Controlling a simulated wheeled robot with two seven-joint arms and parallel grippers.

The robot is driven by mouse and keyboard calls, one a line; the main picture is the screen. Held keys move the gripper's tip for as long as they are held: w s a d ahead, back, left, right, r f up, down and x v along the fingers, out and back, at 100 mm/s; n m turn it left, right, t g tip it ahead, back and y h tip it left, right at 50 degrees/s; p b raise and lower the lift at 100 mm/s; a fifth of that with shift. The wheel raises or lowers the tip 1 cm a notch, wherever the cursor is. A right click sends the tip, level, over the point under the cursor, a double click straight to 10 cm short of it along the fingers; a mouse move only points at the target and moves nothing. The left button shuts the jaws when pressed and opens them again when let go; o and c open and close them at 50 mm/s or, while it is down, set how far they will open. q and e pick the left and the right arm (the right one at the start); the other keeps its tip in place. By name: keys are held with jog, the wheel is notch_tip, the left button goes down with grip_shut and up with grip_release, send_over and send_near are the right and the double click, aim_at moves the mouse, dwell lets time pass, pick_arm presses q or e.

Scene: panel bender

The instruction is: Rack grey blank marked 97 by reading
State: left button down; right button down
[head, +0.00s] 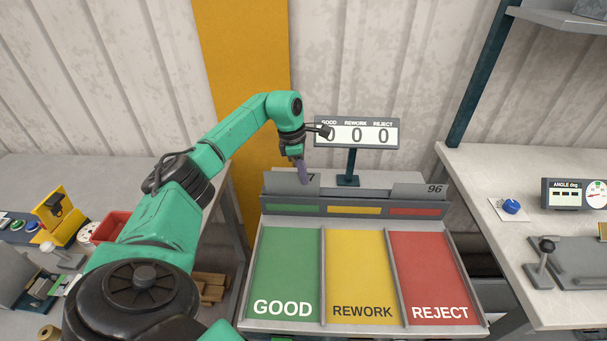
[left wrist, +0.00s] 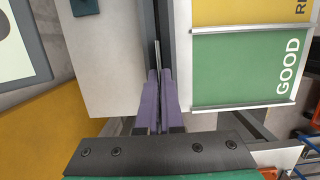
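A grey blank (head: 281,181) stands upright in the left part of the rack (head: 330,210), behind the green GOOD lane. Only a "7" of its mark shows; the rest is hidden by my left gripper (head: 303,172). The purple fingers are at this blank's top edge. In the left wrist view my left gripper (left wrist: 160,100) has its fingers close together, one on each side of the thin upright edge of the blank (left wrist: 157,55), and looks shut on it. Another grey blank (head: 420,191), marked 96, stands at the rack's right. My right gripper is out of view.
GOOD (head: 285,270), REWORK (head: 358,270) and REJECT (head: 432,270) lanes are empty. The right bench holds an angle display (head: 566,195) and a blue knob (head: 511,206). A red bin (head: 110,227) is at left.

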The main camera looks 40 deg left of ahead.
pick_arm(q)
jog(key=shift+f+b, duration=0.85)
jog(key=shift+f, duration=0.6)
dwell(0.4)
jog(key=c, duration=1)
grip_release()
notch_tip(320, 180, up, 14)
jog(key=s+a+b, duration=0.1)
jog(key=a, duration=0.1)
jog(key=shift+s+r, duration=0.15)
jog(key=shift+s, duration=0.25)
jog(key=shift+a, duration=0.1)
